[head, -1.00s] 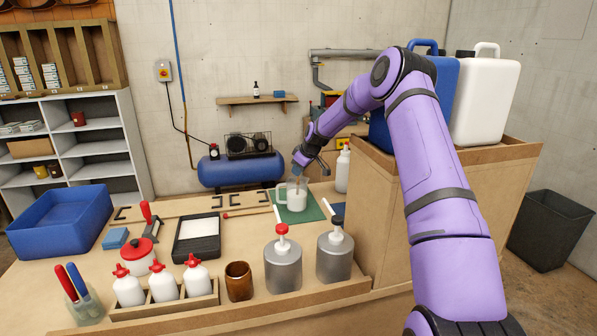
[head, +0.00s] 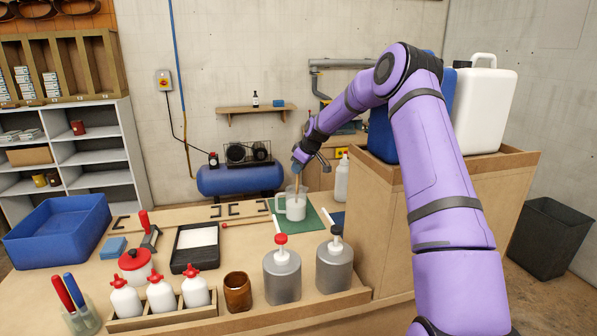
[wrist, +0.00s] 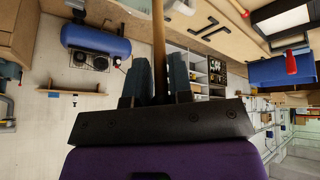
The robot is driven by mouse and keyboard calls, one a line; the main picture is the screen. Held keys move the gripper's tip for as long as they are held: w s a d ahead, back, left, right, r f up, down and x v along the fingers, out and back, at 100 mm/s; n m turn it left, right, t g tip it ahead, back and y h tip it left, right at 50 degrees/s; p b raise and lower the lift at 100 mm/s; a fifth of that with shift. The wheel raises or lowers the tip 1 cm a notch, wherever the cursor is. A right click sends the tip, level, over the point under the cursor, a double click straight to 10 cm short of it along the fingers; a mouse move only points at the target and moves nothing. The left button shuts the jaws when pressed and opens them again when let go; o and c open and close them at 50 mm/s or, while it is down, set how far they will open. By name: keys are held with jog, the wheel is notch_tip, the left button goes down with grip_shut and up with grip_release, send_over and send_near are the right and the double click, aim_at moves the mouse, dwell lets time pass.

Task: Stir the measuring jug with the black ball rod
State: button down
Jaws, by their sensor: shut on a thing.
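The measuring jug (head: 294,211) is a clear, handled jug with pale contents. It stands upright on a green mat (head: 312,222) at the far right of the workbench. My gripper (head: 297,170) is above the jug, with its fingers pointing down. In the wrist view my gripper (wrist: 157,88) is shut on a tan rod (wrist: 159,40). In the head view the rod (head: 297,184) runs down from the fingers into the jug's mouth. Its lower end and any black ball are hidden.
Two grey pump cans (head: 282,275) stand in front of the mat, with a white bottle (head: 342,178) behind it. A tall wooden cabinet (head: 375,230) stands to the right. A black tray (head: 195,247) and red-capped bottles (head: 160,294) are to the left.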

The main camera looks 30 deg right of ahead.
jog(key=shift+s+r, duration=0.2)
jog(key=shift+r, duration=1.2)
jog(key=shift+s+r, duration=0.15)
jog(key=shift+r, duration=1.2)
jog(key=shift+s+r, duration=0.2)
jog(key=shift+r, duration=1.3)
notch_tip(320, 180, up, 5)
jog(key=shift+f, duration=0.15)
jog(key=shift+a, duration=0.1)
